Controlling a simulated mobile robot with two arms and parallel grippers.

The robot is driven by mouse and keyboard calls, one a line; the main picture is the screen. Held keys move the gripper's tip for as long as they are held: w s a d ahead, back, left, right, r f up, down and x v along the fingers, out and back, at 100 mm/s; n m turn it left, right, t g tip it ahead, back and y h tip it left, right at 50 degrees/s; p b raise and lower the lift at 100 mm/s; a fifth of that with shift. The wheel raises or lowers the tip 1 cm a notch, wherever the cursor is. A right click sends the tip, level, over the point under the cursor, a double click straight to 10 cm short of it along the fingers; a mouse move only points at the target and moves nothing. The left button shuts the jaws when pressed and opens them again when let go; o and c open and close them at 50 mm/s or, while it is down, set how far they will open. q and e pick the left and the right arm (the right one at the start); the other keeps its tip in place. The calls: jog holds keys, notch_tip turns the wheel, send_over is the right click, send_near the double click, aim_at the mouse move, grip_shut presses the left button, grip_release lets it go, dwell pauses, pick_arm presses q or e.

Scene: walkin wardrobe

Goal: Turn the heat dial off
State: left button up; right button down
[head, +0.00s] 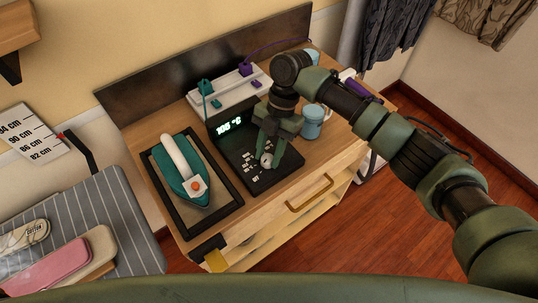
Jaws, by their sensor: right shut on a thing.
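The heat dial (267,160) is a small pale knob on a black control unit (262,185) on the wooden cabinet. The unit's upright display (229,125) reads about 106 °C in green digits. My right gripper (268,158) points down over the unit and is shut on the dial. Its fingers hide part of the dial, and I cannot make out the dial's pointer. White markings show on the panel to the left of the dial. My left gripper is not in view.
A teal iron (178,177) lies on a black-framed tray (227,203) left of the unit. A blue cup (312,122) stands close right of my gripper. A white power strip (229,91) with plugs lies behind. A striped ironing board (118,214) is at left.

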jog(key=shift+r, duration=0.1)
dwell(0.4)
jog(key=c, duration=1)
grip_release()
jog(key=shift+w+d+r, duration=0.1)
jog(key=shift+w+r, duration=0.1)
jog(key=shift+r, duration=0.15)
jog(key=b+v, duration=0.2)
jog(key=v, duration=0.5)
jog(key=shift+s, duration=0.1)
